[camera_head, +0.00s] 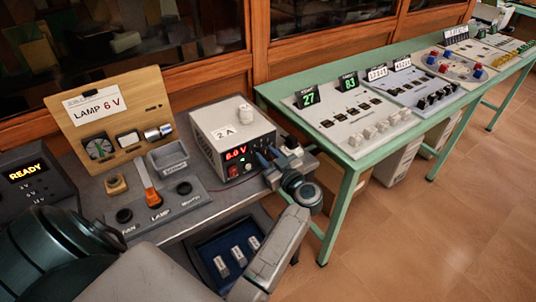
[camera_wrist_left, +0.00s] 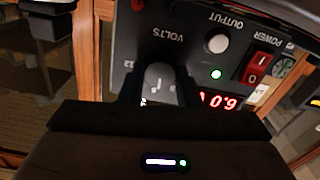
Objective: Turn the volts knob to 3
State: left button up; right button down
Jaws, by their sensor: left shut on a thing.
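The power supply (camera_head: 205,128) is a grey box with a black front panel and a red readout (camera_head: 235,153) showing 6.0 V. In the left wrist view its panel is upside down, and the readout (camera_wrist_left: 217,101) lies right of the knob. My left gripper (camera_head: 268,157) is at the right part of that panel. In the wrist view its fingers (camera_wrist_left: 159,92) stand on both sides of the knob, shut on it. The fingers hide most of the dial scale. My right gripper is not in view.
A red power switch (camera_wrist_left: 262,68), a green light (camera_wrist_left: 216,74) and a white output button (camera_wrist_left: 218,44) sit beside the knob. A lamp panel (camera_head: 110,115) reading LAMP 6 V stands left. A green table (camera_head: 345,165) with other panels stands right.

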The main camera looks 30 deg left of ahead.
pick_arm(q)
jog(key=n, duration=0.2)
jog(key=shift+n+p, duration=0.3)
jog(key=shift+p, duration=0.05)
jog(key=n, duration=0.3)
jog(key=shift+n, duration=0.3)
jog(key=n+b, duration=0.1)
jog(key=n, duration=0.2)
jog(key=shift+f+n, duration=0.15)
jog(key=shift+n, duration=0.15)
jog(key=n+b, duration=0.1)
jog(key=n, duration=0.2)
jog(key=shift+b, duration=0.3)
jog(key=shift+n, duration=0.6)
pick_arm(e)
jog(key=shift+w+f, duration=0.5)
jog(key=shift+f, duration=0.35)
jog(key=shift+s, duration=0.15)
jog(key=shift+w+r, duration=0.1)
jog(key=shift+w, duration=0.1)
